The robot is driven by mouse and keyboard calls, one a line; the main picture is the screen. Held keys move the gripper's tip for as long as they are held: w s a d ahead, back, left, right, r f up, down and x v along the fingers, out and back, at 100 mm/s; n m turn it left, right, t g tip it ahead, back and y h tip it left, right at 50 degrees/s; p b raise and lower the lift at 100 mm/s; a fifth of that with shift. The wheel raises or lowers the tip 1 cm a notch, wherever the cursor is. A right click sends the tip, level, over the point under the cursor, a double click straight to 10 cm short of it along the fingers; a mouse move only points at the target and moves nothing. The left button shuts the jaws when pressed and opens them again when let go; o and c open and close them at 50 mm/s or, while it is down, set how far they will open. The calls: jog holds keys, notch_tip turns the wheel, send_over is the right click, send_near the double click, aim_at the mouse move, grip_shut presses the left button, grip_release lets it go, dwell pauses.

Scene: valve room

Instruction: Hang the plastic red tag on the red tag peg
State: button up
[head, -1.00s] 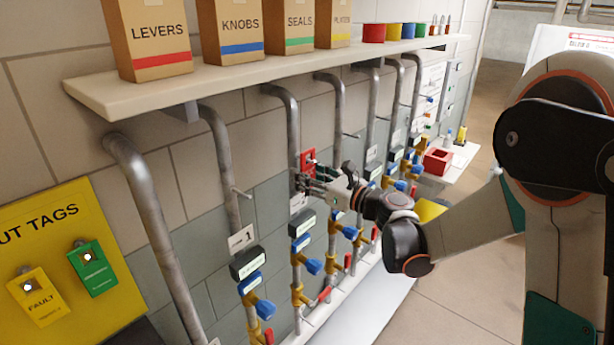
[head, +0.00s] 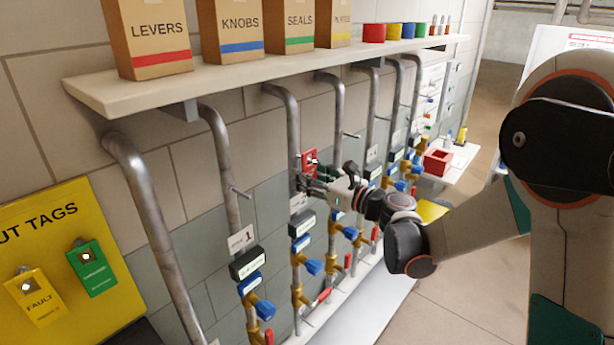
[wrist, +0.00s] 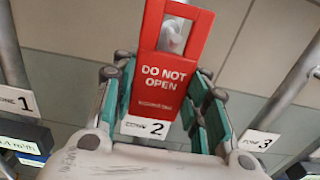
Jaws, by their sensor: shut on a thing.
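The plastic red tag (head: 310,157) stands in front of the second pipe, above my gripper (head: 308,181). In the wrist view the red tag (wrist: 163,75) reads "DO NOT OPEN" and has a window near its top. My gripper's green-lined fingers (wrist: 165,115) are shut on its lower part, one on each side. Through the window I see a pale grey rounded shape, either pipe or peg; I cannot tell which.
A "ZONE 2" label (wrist: 154,128) shows below the tag, between the fingers. Thin bare pegs stick out at the first pipe (head: 240,193) and the third pipe (head: 352,135). Blue-handled valves (head: 264,308) line the pipes. A shelf (head: 230,83) with boxes runs above. A yellow tag board (head: 120,305) is at left.

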jog(key=v, duration=0.7)
jog(key=shift+b, duration=0.4)
dwell(0.6)
dwell(0.4)
